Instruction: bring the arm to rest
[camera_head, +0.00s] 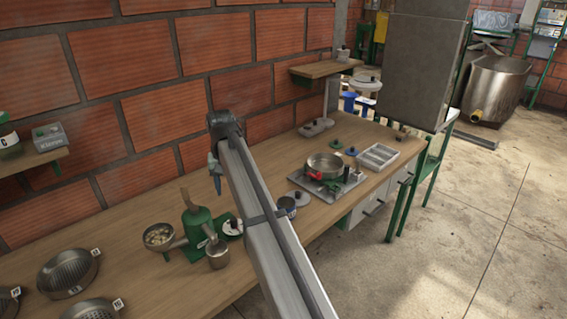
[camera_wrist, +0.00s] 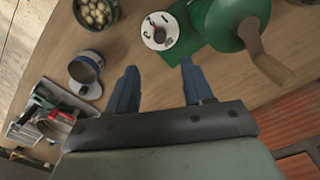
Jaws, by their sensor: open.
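My gripper (camera_head: 215,180) hangs from the end of my arm above the wooden counter (camera_head: 120,250), in front of the brick wall. In the wrist view, my gripper (camera_wrist: 158,75) shows two blue fingers spread apart with nothing between them. Beyond the fingertips lie a white dial (camera_wrist: 160,30) and a green hand-cranked machine (camera_wrist: 235,20) with a wooden handle (camera_wrist: 268,66). The fingers appear clear of both. In the head view, the green machine (camera_head: 197,228) stands on the counter below and left of my gripper.
A metal cup (camera_head: 217,256) and a bowl of pale pieces (camera_head: 158,236) stand by the machine. A dark cup (camera_head: 287,206) stands right of my arm. A red-handled pot (camera_head: 324,166) sits farther along. A grey box-shaped block (camera_head: 425,60) hangs at upper right. Open floor (camera_head: 470,220) lies right.

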